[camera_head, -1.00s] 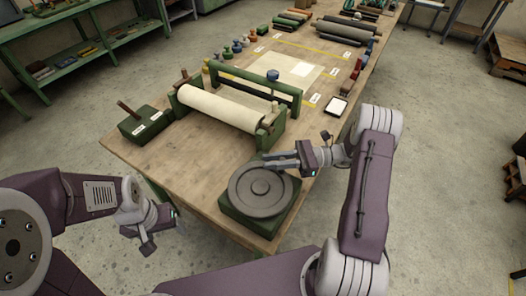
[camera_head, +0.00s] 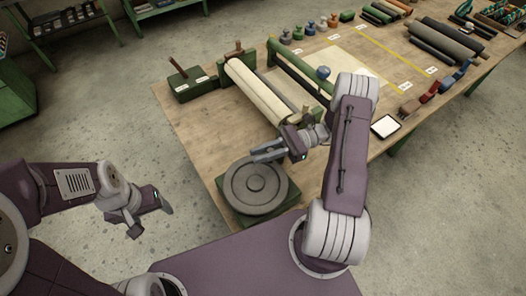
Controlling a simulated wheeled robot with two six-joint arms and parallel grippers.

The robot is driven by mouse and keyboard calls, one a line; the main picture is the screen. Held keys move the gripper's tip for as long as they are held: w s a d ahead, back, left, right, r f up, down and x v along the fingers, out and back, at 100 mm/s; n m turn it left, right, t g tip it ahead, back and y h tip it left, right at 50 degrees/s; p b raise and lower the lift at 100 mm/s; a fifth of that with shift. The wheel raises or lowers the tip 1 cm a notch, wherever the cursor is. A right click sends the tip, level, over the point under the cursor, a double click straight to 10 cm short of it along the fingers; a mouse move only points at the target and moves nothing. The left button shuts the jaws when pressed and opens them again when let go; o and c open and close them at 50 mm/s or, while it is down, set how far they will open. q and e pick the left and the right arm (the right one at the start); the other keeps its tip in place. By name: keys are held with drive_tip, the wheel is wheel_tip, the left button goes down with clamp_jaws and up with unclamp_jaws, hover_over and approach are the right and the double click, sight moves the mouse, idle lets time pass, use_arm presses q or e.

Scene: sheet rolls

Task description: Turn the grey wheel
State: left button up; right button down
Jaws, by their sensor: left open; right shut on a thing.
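The grey wheel (camera_head: 254,189) is a flat round disc with a raised hub. It lies on a green base (camera_head: 277,207) at the near corner of the wooden table. My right gripper (camera_head: 262,154) is at the wheel's far rim, its fingers reaching in from the right and shut on the rim. The exact contact is too small to see. My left gripper (camera_head: 151,211) is open and empty, over the floor to the left of the table, well apart from the wheel.
Behind the wheel stands a green frame with a cream sheet roll (camera_head: 258,92). A green block with a wooden handle (camera_head: 190,82) is at the far left table edge. A white-screened tablet (camera_head: 385,126) lies right of my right arm. The table's left part (camera_head: 190,125) is bare.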

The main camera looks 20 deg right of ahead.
drive_tip(key=shift+w+a, duration=0.1)
drive_tip(key=shift+a, duration=0.05)
idle(0.5)
drive_tip(key=c, duration=1.5)
unclamp_jaws()
drive_tip(key=shift+o, duration=0.9)
drive_tip(key=shift+a, duration=0.15)
drive_tip(key=shift+d+f, duration=0.1)
drive_tip(key=shift+d, duration=0.35)
drive_tip(key=d+b, duration=0.2)
drive_tip(key=d, duration=0.6)
drive_tip(key=shift+d, duration=0.1)
